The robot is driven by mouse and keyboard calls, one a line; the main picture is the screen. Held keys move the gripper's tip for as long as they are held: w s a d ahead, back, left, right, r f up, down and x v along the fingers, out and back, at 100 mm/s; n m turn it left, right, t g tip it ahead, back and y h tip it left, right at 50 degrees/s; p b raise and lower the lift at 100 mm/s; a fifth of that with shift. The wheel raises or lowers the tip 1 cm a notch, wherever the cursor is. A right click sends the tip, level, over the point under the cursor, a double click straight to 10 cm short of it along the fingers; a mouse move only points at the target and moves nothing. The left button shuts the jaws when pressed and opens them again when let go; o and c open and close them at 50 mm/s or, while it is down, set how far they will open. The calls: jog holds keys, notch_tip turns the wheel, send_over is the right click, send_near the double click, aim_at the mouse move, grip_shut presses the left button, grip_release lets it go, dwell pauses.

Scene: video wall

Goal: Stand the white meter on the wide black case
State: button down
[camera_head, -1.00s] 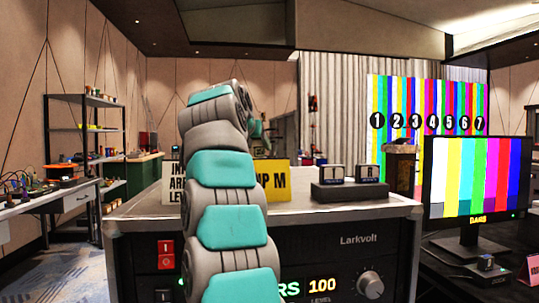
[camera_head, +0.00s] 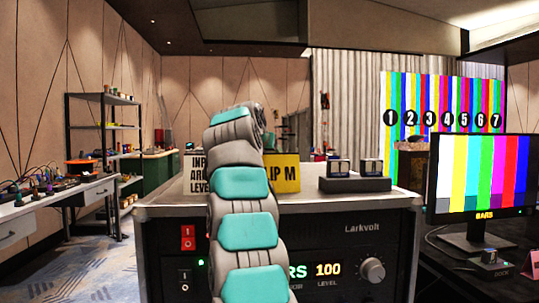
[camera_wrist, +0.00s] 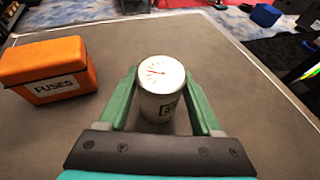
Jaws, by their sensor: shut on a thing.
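The white meter (camera_wrist: 160,85) is a short white cylinder with a round dial with red marks on top. In the wrist view it is upright between the green fingers of my gripper (camera_wrist: 162,108), which is shut on it. Its base is partly hidden, so I cannot tell whether it touches the grey top (camera_wrist: 235,70). In the head view my arm hides the gripper and meter. A wide, black-fronted Larkvolt unit (camera_head: 335,245) stands ahead; I cannot tell whether it is the wide black case.
An orange FUSES box (camera_wrist: 48,70) stands left of the meter in the wrist view. Two signs, one white (camera_head: 197,176) and one yellow (camera_head: 287,174), and a small black block (camera_head: 355,184) stand on the unit. A monitor (camera_head: 480,180) is at the right.

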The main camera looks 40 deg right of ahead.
jog(key=shift+c, duration=0.3)
grip_release()
